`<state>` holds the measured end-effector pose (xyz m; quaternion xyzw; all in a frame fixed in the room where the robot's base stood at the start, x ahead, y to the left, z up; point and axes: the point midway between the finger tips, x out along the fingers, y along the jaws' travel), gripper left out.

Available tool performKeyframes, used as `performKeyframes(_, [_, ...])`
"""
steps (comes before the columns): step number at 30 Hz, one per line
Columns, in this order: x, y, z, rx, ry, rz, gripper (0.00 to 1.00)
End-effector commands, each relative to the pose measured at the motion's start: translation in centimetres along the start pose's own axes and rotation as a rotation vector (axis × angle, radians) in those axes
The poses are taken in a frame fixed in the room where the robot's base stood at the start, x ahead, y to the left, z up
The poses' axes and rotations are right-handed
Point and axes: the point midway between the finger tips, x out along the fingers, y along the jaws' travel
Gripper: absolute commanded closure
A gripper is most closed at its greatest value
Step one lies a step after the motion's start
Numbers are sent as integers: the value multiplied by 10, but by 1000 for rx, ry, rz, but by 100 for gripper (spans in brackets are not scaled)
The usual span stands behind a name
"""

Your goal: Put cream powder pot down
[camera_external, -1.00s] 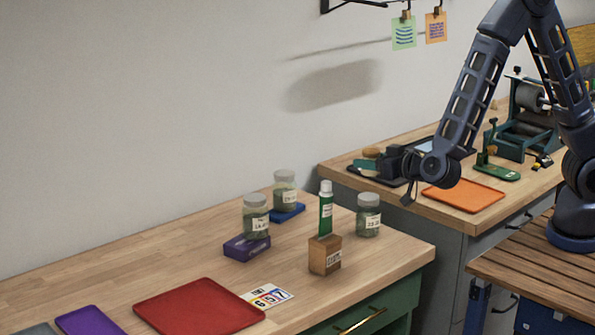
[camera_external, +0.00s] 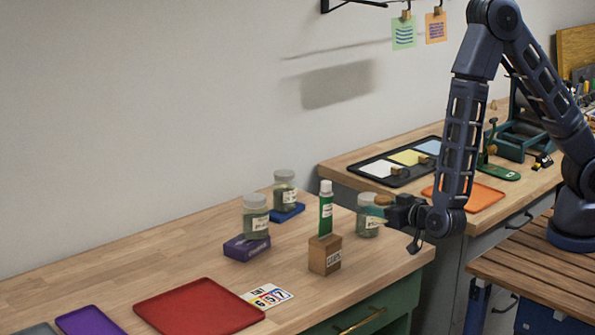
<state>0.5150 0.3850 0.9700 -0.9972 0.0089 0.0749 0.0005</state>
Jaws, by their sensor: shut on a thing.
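My gripper (camera_external: 382,211) is at the end of the lowered arm, near the right corner of the wooden bench. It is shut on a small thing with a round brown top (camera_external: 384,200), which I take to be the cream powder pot. Most of the pot is hidden by the jaws, and its label does not show. A teal part shows at the front of the jaws. The jaws overlap a glass jar (camera_external: 366,224) in the picture; I cannot tell whether they touch it, nor how high the pot is above the bench.
Glass jars stand on a purple block (camera_external: 247,249) and a blue block (camera_external: 288,214). A green tube (camera_external: 326,212) stands in a wooden block (camera_external: 325,256). A red tray (camera_external: 199,306) and number card (camera_external: 267,296) lie in front. The back bench holds a black tray (camera_external: 373,171) and orange tray (camera_external: 485,196).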

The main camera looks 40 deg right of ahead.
Motion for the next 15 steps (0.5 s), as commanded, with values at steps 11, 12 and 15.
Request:
performKeyframes(11, [8,0,48,0,0,0,80])
performKeyframes(12, [8,0,50,0,0,0,80])
performKeyframes(15, [8,0,53,0,0,0,80])
